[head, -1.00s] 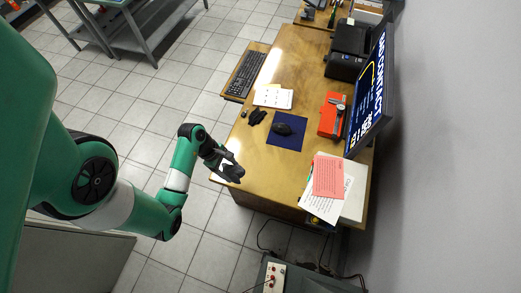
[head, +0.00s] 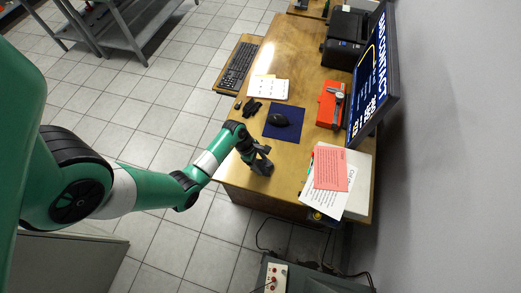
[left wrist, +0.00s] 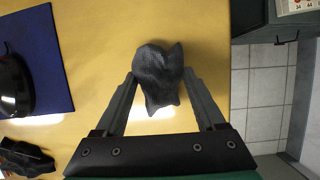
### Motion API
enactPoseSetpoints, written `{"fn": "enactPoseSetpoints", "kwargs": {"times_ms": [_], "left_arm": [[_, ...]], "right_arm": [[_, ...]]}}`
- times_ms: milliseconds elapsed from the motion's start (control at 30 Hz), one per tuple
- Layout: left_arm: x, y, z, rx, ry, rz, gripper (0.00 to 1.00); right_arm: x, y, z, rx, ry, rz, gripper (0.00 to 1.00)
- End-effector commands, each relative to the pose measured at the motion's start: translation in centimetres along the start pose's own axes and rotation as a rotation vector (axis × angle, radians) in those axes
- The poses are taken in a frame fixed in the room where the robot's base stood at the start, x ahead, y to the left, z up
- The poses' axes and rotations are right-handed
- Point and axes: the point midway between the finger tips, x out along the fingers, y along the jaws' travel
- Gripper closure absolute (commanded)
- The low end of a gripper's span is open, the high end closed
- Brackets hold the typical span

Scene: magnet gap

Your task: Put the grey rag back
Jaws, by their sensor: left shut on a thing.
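The grey rag (left wrist: 158,75) is a dark grey crumpled lump between the two fingers of my left gripper (left wrist: 158,90) in the left wrist view. The fingers are shut on its sides. In the head view my left gripper (head: 262,164) is over the near left part of the wooden desk (head: 285,185). Whether the rag touches the desk top cannot be told. My right gripper is not in view.
A black mouse (head: 278,119) sits on a blue mat (head: 285,124), with a dark crumpled item (head: 252,107) left of it. A keyboard (head: 239,66), a red case (head: 331,104), papers (head: 331,170) and a monitor (head: 375,80) stand around. Bare desk lies around the gripper.

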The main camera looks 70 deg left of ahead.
Motion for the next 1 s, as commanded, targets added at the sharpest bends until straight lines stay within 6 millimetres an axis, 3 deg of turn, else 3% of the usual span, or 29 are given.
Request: {"fn": "enactPoseSetpoints", "kwargs": {"times_ms": [33, 367, 400, 533, 833, 1000], "left_arm": [[0.8, 0.0, -0.3, 0.000, 0.000, 0.000, 0.83], [0.9, 0.0, -0.4, 0.001, 0.000, 0.000, 0.83], [0.8, 0.0, -0.4, 0.001, 0.000, 0.001, 0.23], [0.8, 0.0, -0.4, 0.001, 0.000, 0.001, 0.00], [0.3, 0.0, -0.2, 0.001, 0.000, 0.001, 0.00], [-2.8, 0.1, -0.1, 0.000, -0.001, 0.004, 0.00]], "right_arm": [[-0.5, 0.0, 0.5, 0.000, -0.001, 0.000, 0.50], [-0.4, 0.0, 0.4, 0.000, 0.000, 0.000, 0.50], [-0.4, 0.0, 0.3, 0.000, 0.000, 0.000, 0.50], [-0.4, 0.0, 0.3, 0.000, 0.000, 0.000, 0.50], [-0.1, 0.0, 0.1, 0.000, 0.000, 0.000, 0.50], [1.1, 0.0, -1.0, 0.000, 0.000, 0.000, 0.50]]}}
